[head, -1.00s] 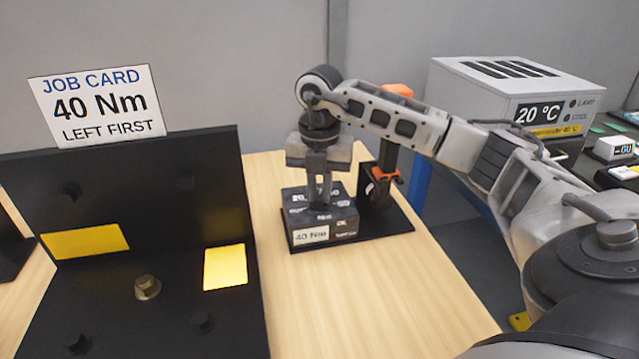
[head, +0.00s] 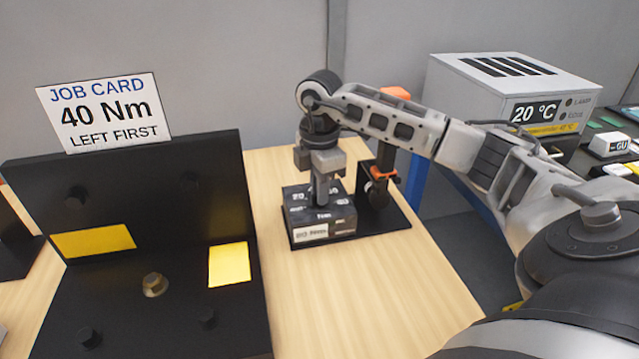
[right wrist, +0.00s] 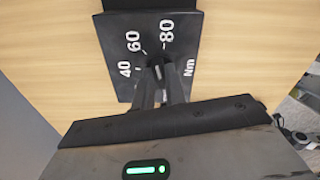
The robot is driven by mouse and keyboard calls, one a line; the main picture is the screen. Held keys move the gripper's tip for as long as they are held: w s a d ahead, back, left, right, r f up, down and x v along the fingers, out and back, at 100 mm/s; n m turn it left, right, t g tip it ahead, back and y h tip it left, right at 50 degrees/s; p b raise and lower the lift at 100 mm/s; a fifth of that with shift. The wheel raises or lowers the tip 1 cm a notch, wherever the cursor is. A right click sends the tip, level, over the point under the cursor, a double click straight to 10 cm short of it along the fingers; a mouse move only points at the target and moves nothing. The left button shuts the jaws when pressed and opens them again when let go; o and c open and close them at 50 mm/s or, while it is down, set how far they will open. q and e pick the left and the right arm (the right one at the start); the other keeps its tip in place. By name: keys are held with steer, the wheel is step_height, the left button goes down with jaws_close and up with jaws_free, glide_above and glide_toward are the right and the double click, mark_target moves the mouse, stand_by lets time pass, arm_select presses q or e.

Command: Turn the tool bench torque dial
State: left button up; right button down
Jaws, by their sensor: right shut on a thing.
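The torque dial box (head: 330,222) is a dark block on a black base plate on the wooden table, with white scale marks on top and a small white readout label on its front, too blurred to read surely. Its dark scale face (right wrist: 125,50) shows 40, 60, 80 and Nm in the right wrist view. My right gripper (head: 322,200) points straight down onto the box top. Its fingertips (right wrist: 160,78) are shut on the small dial knob, which they mostly hide. My left gripper is not in view.
A job card (head: 105,112) reads 40 Nm, LEFT FIRST. It stands above a black panel (head: 215,180) with bolts and yellow patches at left. An orange-and-black tool stands behind the box. A grey unit (head: 480,100) showing 20 °C is at back right. The table front is clear.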

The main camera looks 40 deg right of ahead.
steer(key=m, duration=0.3)
steer(key=shift+d+r+p, duration=0.1)
steer(key=shift+p, duration=0.3)
steer(key=shift+m, duration=0.5)
steer(key=c, duration=1.4)
jaws_free()
steer(key=shift+c, duration=0.2)
